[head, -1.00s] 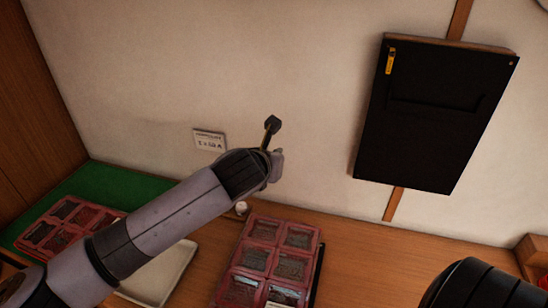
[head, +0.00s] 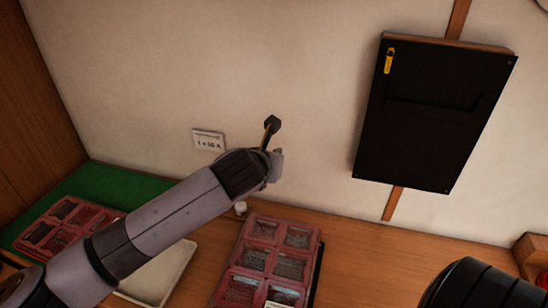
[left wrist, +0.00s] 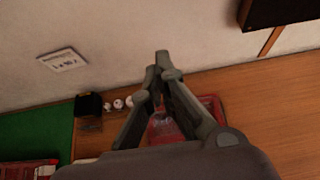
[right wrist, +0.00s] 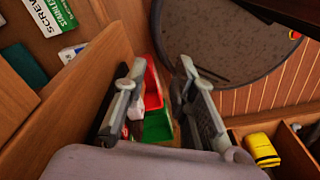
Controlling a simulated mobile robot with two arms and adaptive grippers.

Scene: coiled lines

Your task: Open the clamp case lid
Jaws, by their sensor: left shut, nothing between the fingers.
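Two red cases with clear compartment windows show in the head view: one (head: 272,262) lies on the wooden table near the middle, and another (head: 68,226) lies on the green mat at the left. I cannot tell which, if either, is the clamp case. Both look closed. My left gripper (left wrist: 162,66) is shut and empty; in the head view its end (head: 271,145) is above and behind the middle case, in front of the wall. My right gripper (right wrist: 158,72) is open and empty, over a wooden compartment with red and green bins (right wrist: 154,105).
A pale tray (head: 160,276) lies between the cases. A black panel (head: 430,120) and a small label (head: 209,140) are on the wall. Near my right gripper are wooden dividers, a yellow item (right wrist: 262,148) and a dark round object (right wrist: 225,40).

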